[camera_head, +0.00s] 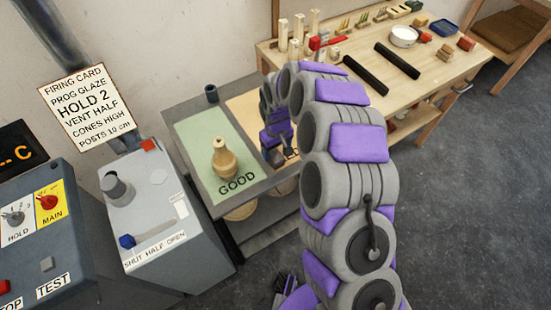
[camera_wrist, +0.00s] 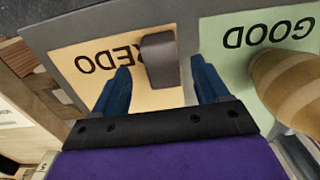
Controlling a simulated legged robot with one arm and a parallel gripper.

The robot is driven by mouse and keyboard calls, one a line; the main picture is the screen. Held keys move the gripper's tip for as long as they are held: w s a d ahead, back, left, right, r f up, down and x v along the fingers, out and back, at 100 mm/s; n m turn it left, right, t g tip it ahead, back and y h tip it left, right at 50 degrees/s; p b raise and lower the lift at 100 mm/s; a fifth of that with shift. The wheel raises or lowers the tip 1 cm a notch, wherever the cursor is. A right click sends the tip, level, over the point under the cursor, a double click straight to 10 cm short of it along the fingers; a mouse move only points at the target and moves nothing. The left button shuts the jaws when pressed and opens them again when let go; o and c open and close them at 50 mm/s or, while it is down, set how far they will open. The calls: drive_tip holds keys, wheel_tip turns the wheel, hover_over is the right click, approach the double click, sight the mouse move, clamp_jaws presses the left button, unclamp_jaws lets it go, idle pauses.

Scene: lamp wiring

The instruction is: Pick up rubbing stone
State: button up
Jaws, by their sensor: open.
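A small grey-brown block (camera_wrist: 160,62), which looks like the rubbing stone, is over the tan REDO mat (camera_wrist: 72,62) in the wrist view, covering part of the lettering. My gripper (camera_wrist: 161,72) is open, with one blue finger on each side of the block and a visible gap at both sides. I cannot tell how high the fingers are above the mat. In the head view my gripper (camera_head: 279,148) is low over the REDO mat (camera_head: 243,108), and my arm and gripper hide much of that mat and the block.
A tan vase (camera_head: 223,158) stands on the green GOOD mat (camera_head: 200,133), close beside my gripper in the wrist view (camera_wrist: 290,85). A dark cup (camera_head: 211,93) stands behind. A wooden workbench (camera_head: 440,65) with tools is at the back right; grey control boxes (camera_head: 150,200) are left.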

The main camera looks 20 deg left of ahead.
sight(274, 154)
drive_tip(key=f, duration=0.1)
drive_tip(key=f+b, duration=0.1)
drive_tip(key=f, duration=0.1)
drive_tip(key=a+f, duration=0.1)
drive_tip(key=f, duration=0.1)
drive_tip(key=shift+w, duration=0.1)
drive_tip(key=shift+d+r, duration=0.15)
drive_tip(key=shift+d, duration=0.2)
drive_tip(key=c, duration=0.4)
drive_tip(key=shift+a, duration=0.15)
drive_tip(key=c, duration=0.8)
drive_tip(key=shift+r, duration=0.5)
wheel_tip(274, 154, up, 3)
drive_tip(key=shift+p, duration=0.65)
drive_tip(key=s+p, duration=0.1)
drive_tip(key=s, duration=0.9)
drive_tip(key=s+r+p, duration=0.1)
drive_tip(key=s, duration=0.5)
drive_tip(key=shift+a+p, duration=0.25)
drive_tip(key=shift+p, duration=0.1)
